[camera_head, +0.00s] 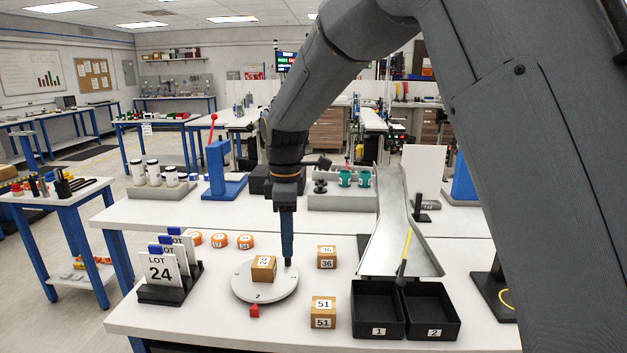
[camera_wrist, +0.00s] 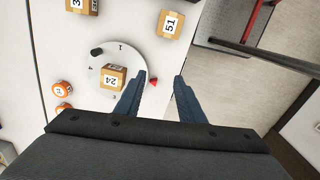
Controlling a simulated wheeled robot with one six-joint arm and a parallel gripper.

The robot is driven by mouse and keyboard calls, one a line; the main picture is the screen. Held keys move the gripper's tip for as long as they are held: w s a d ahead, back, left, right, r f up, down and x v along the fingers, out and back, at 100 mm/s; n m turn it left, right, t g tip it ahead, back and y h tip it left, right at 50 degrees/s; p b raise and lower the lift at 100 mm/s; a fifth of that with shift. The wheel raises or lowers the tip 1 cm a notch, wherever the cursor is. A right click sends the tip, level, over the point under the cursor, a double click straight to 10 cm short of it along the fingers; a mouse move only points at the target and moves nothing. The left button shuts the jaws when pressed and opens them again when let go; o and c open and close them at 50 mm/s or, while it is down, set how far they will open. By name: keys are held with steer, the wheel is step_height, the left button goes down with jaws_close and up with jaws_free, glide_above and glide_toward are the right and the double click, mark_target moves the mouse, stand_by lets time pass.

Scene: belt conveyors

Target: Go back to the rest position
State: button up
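My gripper (camera_head: 287,258) points down at the right part of the round white turntable (camera_head: 250,291) on the table. In the wrist view my gripper (camera_wrist: 164,78) shows two blue fingers apart with nothing between them. A cardboard box marked 24 (camera_head: 263,268) stands on the turntable, left of my gripper, and it also shows in the wrist view (camera_wrist: 112,78). A dark knob (camera_wrist: 97,52) is on the turntable in the wrist view. A small red pointer (camera_head: 254,311) is at the turntable's front edge.
Boxes marked 36 (camera_head: 327,257) and 51 (camera_head: 323,312) stand right of the turntable. Black bins 1 (camera_head: 378,338) and 2 (camera_head: 432,336) lie below a metal chute (camera_head: 395,240). A LOT 24 card holder (camera_head: 170,292) and orange rolls (camera_head: 218,241) are left.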

steer(key=s+d+f+m+b, duration=0.4)
steer(key=s+d+f+m, duration=0.5)
steer(key=d, duration=0.3)
steer(key=s+d+f+m+t+b, duration=0.1)
steer(key=s+d+f+m+b, duration=0.4)
steer(key=s+d+f+m, duration=0.4)
steer(key=s+d, duration=0.1)
steer(key=d, duration=0.3)
steer(key=shift+f+m, duration=0.15)
steer(key=shift+m, duration=0.15)
steer(key=shift+d, duration=0.1)
steer(key=shift+c, duration=0.5)
